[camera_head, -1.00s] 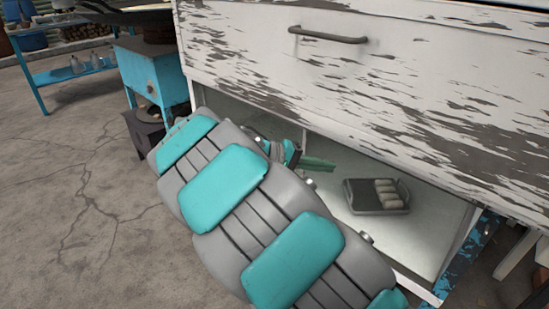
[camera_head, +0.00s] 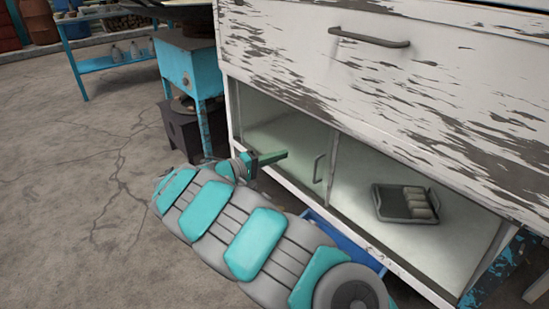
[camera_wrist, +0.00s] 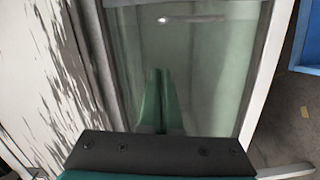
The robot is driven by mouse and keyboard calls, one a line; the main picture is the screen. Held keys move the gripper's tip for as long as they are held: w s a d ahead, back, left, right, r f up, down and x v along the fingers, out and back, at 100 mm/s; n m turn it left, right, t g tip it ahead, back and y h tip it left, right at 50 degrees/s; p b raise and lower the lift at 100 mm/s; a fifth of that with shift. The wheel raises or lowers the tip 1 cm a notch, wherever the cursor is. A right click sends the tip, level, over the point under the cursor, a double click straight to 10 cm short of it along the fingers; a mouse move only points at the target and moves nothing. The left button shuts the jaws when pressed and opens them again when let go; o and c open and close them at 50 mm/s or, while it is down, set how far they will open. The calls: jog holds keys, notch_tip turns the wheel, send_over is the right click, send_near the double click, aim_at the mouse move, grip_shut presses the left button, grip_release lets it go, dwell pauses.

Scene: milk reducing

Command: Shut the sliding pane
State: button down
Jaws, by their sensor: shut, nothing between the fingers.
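The sliding pane (camera_head: 290,145) is greenish glass and covers the left part of the white cabinet's lower compartment. Its upright handle (camera_head: 318,168) is at its right edge. The right part of the compartment is open. My gripper (camera_head: 284,155) is in front of the pane, left of the handle, with its green fingers shut and empty. I cannot tell whether the fingers touch the glass.
A grey tray (camera_head: 383,209) with several pale rolls lies inside the open right part. The white cabinet (camera_head: 450,75) has a drawer handle (camera_head: 368,37) above. A blue crate (camera_head: 345,238) is low beneath the front. A blue stand (camera_head: 188,70) is left. Floor at left is clear.

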aim_at(320, 152)
jog(key=shift+w+d+f+p, duration=0.1)
jog(key=shift+d+f+p, duration=0.05)
jog(key=shift+d, duration=1.1)
jog(key=shift+w+d+f+p, duration=0.1)
jog(key=shift+d+f+p, duration=0.1)
jog(key=shift+d, duration=1.1)
jog(key=shift+w+d+f+p, duration=0.1)
jog(key=shift+d+p, duration=0.05)
jog(key=shift+d, duration=1.1)
jog(key=shift+s, duration=0.15)
